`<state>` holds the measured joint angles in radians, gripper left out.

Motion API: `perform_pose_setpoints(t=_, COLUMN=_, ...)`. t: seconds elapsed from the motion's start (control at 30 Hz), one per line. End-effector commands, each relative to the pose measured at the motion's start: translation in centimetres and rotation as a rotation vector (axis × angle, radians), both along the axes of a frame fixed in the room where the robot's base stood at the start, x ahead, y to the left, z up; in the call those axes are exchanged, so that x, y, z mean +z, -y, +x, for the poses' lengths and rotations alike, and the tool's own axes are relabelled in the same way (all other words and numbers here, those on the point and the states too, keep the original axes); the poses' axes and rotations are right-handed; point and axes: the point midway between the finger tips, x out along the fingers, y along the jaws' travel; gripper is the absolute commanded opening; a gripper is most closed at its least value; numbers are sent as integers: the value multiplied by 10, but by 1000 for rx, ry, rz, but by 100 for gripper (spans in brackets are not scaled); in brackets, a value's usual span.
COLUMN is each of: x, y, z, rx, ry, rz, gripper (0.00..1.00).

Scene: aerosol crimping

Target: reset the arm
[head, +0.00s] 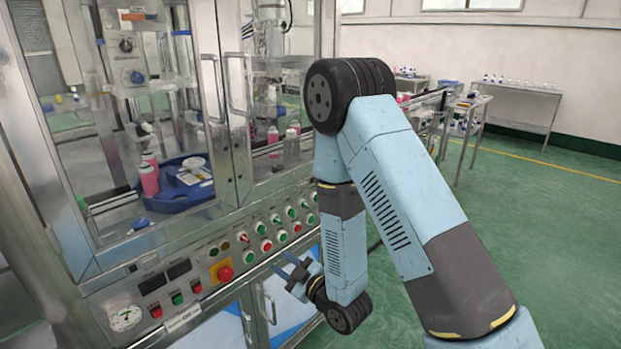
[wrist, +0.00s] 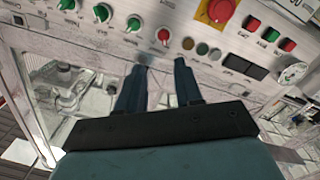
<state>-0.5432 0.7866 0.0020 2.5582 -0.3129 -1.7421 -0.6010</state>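My arm (head: 385,170) is light blue and dark grey, folded with its elbow high and its forearm hanging down in front of the machine. My gripper (head: 285,266) is at the lower end, beside the front of the control panel (head: 205,262). In the wrist view my gripper (wrist: 161,66) shows two dark blue fingers apart with nothing between them. They point toward the panel's row of knobs and buttons. I cannot tell whether the fingertips touch the panel.
A red emergency stop (head: 224,273) juts from the panel. The machine's glass doors with handles (head: 207,88) stand above it. A blue turntable (head: 160,199) and pink bottles (head: 149,180) are inside. Green floor (head: 560,240) lies clear to the right; tables (head: 520,92) stand farther back.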

Motion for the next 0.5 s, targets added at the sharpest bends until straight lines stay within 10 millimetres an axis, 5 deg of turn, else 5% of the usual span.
perform_pose_setpoints(t=0.5, x=78, y=62, z=67, rx=-210, ry=-198, rz=-141, gripper=35)
